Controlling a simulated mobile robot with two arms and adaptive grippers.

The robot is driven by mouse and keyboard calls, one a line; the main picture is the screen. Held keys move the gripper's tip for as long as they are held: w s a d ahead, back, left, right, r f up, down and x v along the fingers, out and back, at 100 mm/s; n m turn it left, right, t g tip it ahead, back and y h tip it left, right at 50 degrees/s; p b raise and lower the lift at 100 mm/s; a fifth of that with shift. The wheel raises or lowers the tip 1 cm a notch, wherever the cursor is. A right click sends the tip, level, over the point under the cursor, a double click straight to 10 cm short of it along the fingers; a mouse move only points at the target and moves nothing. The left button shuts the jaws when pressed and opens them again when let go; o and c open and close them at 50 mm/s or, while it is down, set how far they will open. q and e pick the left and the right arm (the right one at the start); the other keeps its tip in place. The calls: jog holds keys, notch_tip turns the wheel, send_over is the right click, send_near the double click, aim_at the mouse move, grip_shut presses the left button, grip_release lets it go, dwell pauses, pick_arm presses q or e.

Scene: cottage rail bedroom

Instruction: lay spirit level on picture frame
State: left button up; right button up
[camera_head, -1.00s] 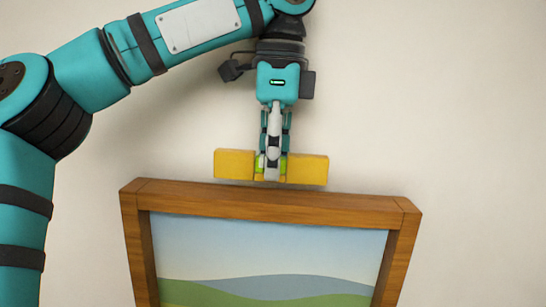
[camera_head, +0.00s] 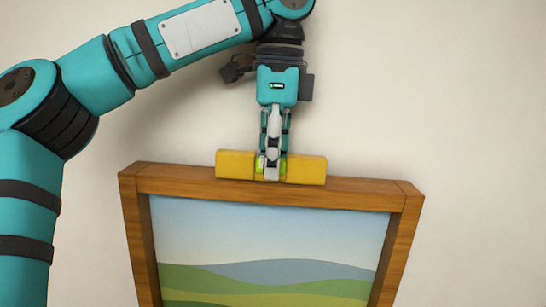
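The spirit level is a short yellow bar (camera_head: 306,170) with a green part at its middle, in the head view. My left gripper (camera_head: 271,172) is shut on its middle from above. The level is at the top rail of the wooden picture frame (camera_head: 350,193), its lower edge overlapping the rail in the picture; I cannot tell whether it touches. The level lies nearly level, while the top rail slopes down slightly to the right. The frame holds a painted landscape of hills and sky. My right gripper is not in view.
A plain pale wall (camera_head: 450,90) is behind the frame. The space to the right of my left gripper and above the frame is clear. The lower part of the frame is cut off by the picture's bottom edge.

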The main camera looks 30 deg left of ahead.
pick_arm(q)
jog(key=o, duration=0.5)
jog(key=shift+c, duration=0.2)
jog(key=shift+r, duration=0.15)
jog(key=r, duration=0.6)
jog(key=shift+d+r, duration=0.1)
jog(key=shift+d, duration=0.2)
jog(key=shift+w+a+r, duration=0.1)
jog(key=shift+r, duration=0.45)
